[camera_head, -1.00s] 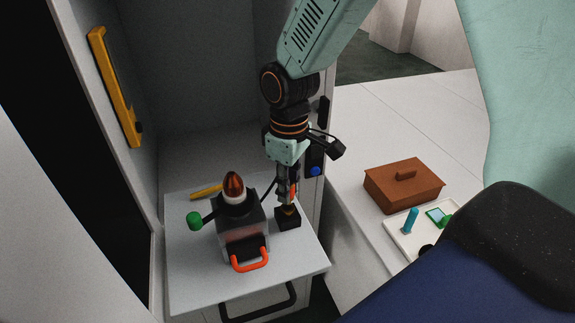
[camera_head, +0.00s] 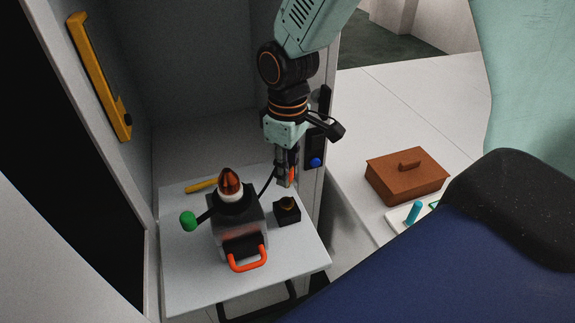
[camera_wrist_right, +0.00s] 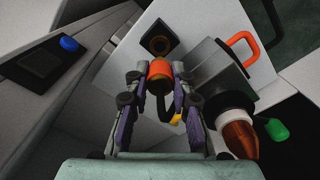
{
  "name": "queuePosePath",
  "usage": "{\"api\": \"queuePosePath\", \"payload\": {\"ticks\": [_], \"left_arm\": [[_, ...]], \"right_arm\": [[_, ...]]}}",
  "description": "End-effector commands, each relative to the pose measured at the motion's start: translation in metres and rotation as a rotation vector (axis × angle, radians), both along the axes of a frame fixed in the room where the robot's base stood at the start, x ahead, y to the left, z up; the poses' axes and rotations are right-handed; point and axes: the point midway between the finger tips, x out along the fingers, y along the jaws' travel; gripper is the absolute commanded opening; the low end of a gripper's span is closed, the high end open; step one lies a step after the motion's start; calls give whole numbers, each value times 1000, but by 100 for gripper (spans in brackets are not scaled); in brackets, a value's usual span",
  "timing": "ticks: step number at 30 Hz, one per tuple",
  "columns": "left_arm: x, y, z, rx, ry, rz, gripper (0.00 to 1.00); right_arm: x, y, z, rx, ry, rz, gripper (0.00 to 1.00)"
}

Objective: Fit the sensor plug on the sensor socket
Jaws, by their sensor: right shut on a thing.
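The sensor plug is an orange cylinder (camera_wrist_right: 160,73) between the fingers of my right gripper (camera_wrist_right: 159,85), which is shut on it. In the head view my right gripper (camera_head: 285,182) points down, and a bit of the plug's orange shows beside its fingers. The sensor socket (camera_head: 287,211) is a black block with a yellowish ring on top, on the white shelf. It also shows in the wrist view (camera_wrist_right: 160,40), just beyond the plug. The plug is above the socket and apart from it in the head view. My left gripper is not in view.
A grey device (camera_head: 238,228) with an amber dome, green knob and orange handle stands left of the socket on the shelf (camera_head: 190,280). A dark cable runs between it and my gripper. The cabinet wall with a blue button (camera_head: 315,162) is close on the right. A brown box (camera_head: 405,175) lies beyond.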

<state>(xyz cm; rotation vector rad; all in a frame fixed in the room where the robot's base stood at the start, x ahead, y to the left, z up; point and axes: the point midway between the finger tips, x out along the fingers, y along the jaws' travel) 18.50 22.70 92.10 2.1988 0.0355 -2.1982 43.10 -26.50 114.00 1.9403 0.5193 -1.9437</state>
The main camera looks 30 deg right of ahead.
Motion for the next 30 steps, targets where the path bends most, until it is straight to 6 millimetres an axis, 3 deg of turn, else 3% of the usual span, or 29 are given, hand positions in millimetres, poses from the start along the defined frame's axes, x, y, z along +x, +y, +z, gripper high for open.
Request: {"api": "queuePosePath", "payload": {"ticks": [6, 21, 30], "left_arm": [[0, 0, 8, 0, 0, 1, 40], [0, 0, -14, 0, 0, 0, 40], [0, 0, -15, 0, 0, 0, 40]], "right_arm": [[-2, 1, 2, -8, -4, 1, 0], [0, 0, -41, -8, -4, 1, 0], [0, 0, -47, -8, -4, 0, 0]]}}
